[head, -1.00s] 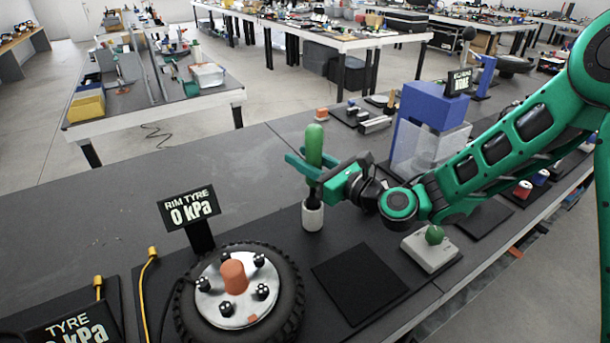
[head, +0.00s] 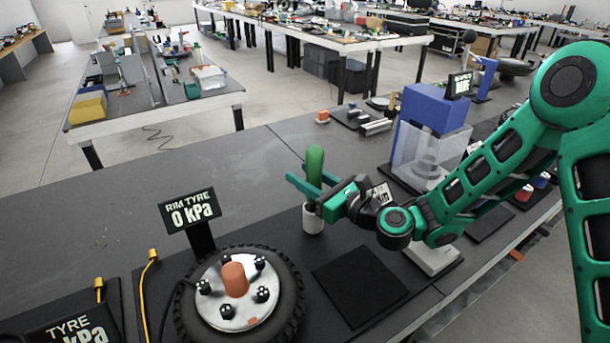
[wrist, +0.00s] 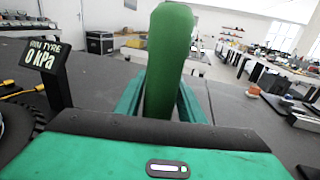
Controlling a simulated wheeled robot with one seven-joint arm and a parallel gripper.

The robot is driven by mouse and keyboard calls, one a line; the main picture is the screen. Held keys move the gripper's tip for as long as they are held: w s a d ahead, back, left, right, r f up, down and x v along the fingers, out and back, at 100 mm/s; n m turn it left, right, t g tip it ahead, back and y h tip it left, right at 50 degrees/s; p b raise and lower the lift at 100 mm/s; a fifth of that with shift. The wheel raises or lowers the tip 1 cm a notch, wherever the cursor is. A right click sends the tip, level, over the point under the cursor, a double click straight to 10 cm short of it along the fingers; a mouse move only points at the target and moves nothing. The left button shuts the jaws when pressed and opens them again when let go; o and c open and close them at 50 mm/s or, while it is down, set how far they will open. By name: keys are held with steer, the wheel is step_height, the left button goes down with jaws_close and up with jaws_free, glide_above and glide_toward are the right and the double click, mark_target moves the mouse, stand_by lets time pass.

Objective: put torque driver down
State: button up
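The torque driver (head: 315,162) is upright, with a thick green rounded handle. It stands at the white cylindrical holder (head: 312,221) on the bench. Its dark lower part is hidden by my fingers and the holder. My gripper (head: 311,186) is level, just above the holder's rim, with a green finger on each side of the handle. In the wrist view the handle (wrist: 168,60) rises between the two fingers (wrist: 160,100), which appear to press against it. The holder is hidden in that view.
A tyre with a studded rim (head: 235,292) and a "RIM TYRE 0 kPa" display (head: 190,212) stand left of the holder. A black square mat (head: 359,285) lies to the right front. A blue machine (head: 433,108) stands behind my arm. The bench behind the holder is clear.

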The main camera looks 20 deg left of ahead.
steer(key=shift+o, duration=0.9)
steer(key=shift+r, duration=0.15)
steer(key=v, duration=1.2)
steer(key=shift+s, duration=0.1)
